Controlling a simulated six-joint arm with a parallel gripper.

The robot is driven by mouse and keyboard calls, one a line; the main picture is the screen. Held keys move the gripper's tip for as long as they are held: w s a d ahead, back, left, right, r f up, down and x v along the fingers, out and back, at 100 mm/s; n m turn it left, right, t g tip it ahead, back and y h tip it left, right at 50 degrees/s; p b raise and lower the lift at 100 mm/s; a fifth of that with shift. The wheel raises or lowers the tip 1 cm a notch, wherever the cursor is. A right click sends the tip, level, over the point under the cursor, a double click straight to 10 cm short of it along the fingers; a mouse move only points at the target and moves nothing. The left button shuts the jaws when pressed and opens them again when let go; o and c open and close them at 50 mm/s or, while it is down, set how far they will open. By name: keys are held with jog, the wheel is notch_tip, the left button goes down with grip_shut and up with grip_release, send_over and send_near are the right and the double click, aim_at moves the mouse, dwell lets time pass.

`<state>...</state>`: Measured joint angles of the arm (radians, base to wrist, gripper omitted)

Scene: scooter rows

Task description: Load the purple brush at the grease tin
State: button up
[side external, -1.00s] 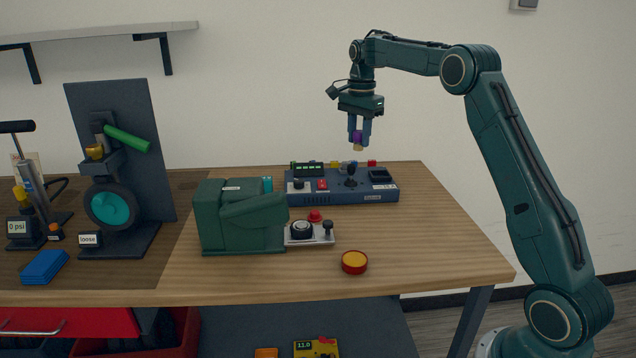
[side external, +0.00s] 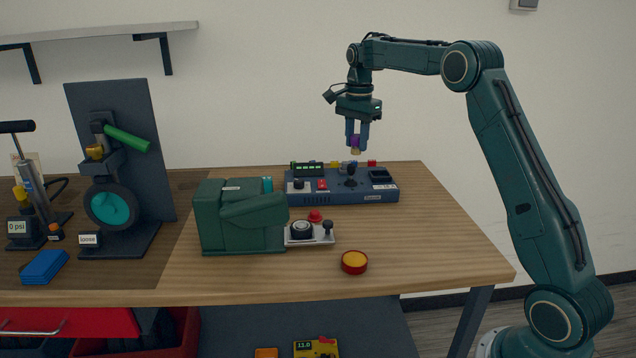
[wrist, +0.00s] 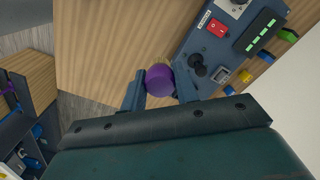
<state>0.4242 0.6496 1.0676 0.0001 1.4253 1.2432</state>
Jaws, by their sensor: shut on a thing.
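My gripper (side external: 357,134) is shut on the purple brush (side external: 355,141) and holds it in the air above the blue control box at the back of the table. Tan bristles show at the brush's lower end. In the wrist view the purple brush (wrist: 160,80) sits between the two fingers of my gripper (wrist: 160,88), seen from its top end. The grease tin (side external: 354,262), a small red round tin with yellow-orange contents, stands near the table's front edge. It is well below and in front of my gripper. I cannot make out the tin in the wrist view.
The blue control box (side external: 342,186) with a joystick stands below my gripper. A green toolbox-like case (side external: 240,218) and a grey control panel (side external: 309,234) are left of the tin. A wheel stand (side external: 112,205) is farther left. The wooden table right of the tin is clear.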

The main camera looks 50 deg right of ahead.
jog(key=s+a+f, duration=0.5)
jog(key=s+a, duration=0.1)
jog(key=a, duration=0.2)
jog(key=s+a+f, duration=0.5)
jog(key=s+a, duration=0.1)
jog(key=a, duration=0.3)
jog(key=shift+s, duration=0.2)
jog(key=shift+f, duration=0.2)
jog(key=shift+f, duration=2.85)
jog(key=shift+f, duration=0.6)
dwell(0.5)
notch_tip(320, 180, up, 7)
dwell(1.2)
dwell(0.4)
